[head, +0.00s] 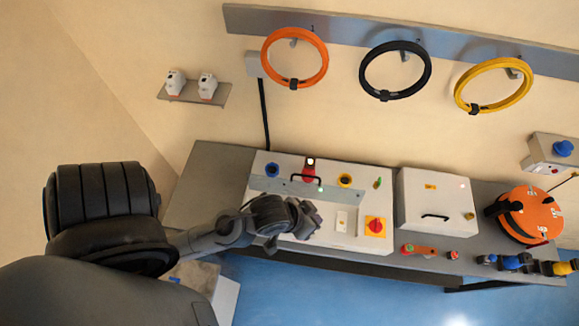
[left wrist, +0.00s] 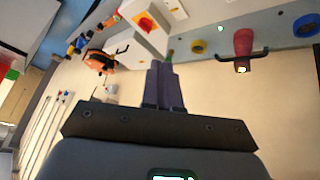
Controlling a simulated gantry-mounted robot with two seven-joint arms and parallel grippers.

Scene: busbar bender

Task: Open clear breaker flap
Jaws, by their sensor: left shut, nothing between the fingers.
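A white control box (head: 262,214) on the bench carries a small pale breaker window (head: 341,218) left of a red-and-yellow rotary switch (head: 376,226). The clear flap is hard to make out in the head view. My left gripper (head: 308,218) is in front of the box, just left of the breaker window. In the left wrist view its fingers (left wrist: 163,88) are shut and empty. A thin pale plate (left wrist: 150,40) shows just beyond the fingertips, near the rotary switch (left wrist: 147,22). It may be the flap; I cannot tell whether the fingers touch it. My right gripper is out of view.
The box also has a black handle (head: 305,178), a red plug (head: 308,172) and blue and yellow sockets. A second white box (head: 436,200) and an orange cable reel (head: 530,215) stand to the right. Cable rings hang on the wall rail (head: 340,30).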

